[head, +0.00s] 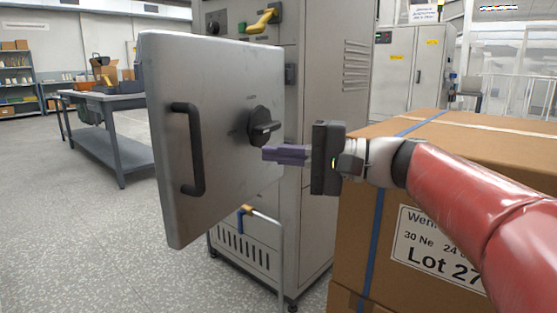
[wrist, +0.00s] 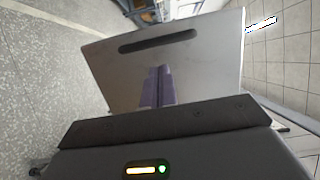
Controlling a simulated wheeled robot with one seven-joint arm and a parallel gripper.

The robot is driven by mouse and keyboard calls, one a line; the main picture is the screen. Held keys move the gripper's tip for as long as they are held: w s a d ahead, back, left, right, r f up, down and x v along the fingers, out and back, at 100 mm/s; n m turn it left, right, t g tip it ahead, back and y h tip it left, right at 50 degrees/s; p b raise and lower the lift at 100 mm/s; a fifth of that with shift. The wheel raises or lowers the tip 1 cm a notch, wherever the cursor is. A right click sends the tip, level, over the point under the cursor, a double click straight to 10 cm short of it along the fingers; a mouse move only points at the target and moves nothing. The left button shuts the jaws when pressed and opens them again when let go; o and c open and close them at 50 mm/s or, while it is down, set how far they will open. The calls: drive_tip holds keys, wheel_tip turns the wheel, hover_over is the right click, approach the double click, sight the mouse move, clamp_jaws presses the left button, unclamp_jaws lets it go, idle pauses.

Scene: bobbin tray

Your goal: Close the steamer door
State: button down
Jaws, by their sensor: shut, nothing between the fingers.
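The steamer door (head: 215,85) is a flat grey metal panel that stands open, swung out in front of the steamer cabinet (head: 325,110). A black bar handle (head: 188,148) is on its left side and a black rotary knob (head: 262,126) on its right. My gripper (head: 265,153) is shut and empty, its purple fingers pointing left just below the knob. In the wrist view the shut fingers (wrist: 160,70) point at the door panel (wrist: 110,65), with the handle (wrist: 158,40) beyond them. I cannot tell whether the fingertips touch the panel.
A large strapped cardboard box (head: 375,215) stands on the right, beneath my arm and close to the cabinet. A grey workbench (head: 105,105) stands at the back left. The floor (head: 90,235) left of the door is clear.

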drive_tip(key=x, duration=1.1)
drive_tip(key=shift+w+a, duration=0.1)
drive_tip(key=shift+a, duration=0.1)
